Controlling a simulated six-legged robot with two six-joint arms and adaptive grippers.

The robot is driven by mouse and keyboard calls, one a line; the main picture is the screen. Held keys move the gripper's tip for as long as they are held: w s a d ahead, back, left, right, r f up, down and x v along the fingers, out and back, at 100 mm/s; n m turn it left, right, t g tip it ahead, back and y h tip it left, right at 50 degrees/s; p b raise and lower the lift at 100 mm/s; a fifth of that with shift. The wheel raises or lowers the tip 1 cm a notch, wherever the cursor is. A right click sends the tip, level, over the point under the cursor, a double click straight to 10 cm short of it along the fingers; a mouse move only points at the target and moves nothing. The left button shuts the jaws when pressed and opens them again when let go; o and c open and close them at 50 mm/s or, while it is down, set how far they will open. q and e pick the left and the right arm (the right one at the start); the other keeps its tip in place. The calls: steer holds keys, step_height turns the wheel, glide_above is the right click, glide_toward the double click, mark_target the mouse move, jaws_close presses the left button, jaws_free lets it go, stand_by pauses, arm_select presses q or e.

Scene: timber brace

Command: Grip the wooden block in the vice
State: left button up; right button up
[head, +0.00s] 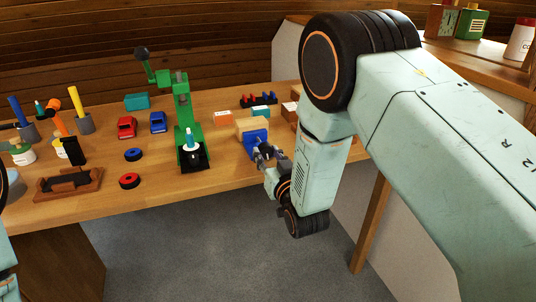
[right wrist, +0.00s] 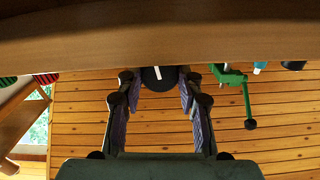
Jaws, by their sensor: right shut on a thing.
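The blue vice (head: 255,138) stands at the table's front edge. The tan wooden block (head: 251,124) sits at its top, between the jaws as far as I can see; whether they press on it I cannot tell. My right gripper (head: 265,153) is at the front of the vice, at its handle. In the right wrist view, a round black knob with a white mark (right wrist: 158,78) sits between the fingertips of my right gripper (right wrist: 157,82), which is shut on it. My left gripper is out of view.
A green press (head: 184,125) stands left of the vice. The table edge (right wrist: 160,35) runs close to my right gripper.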

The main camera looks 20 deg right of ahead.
steer(key=o, duration=1.2)
steer(key=shift+c, duration=0.2)
steer(key=shift+s, duration=0.1)
steer(key=s, duration=1.1)
steer(key=shift+s+d, duration=0.2)
steer(key=shift+s, duration=0.2)
steer(key=shift+f, duration=0.1)
steer(key=s+d+f+g, duration=0.2)
steer(key=s+f+g, duration=0.65)
steer(key=f, duration=0.55)
steer(key=s+f+g+p, duration=0.1)
steer(key=s+f+g, duration=0.1)
steer(key=s, duration=0.6)
steer(key=s+f+g+p, duration=0.1)
steer(key=s+f+g, duration=0.2)
steer(key=s, duration=0.5)
steer(key=s+d+f+g, duration=0.1)
steer(key=s+f+g, duration=0.2)
steer(key=s, duration=0.6)
steer(key=shift+g+p, duration=0.4)
steer(key=shift+g, duration=0.35)
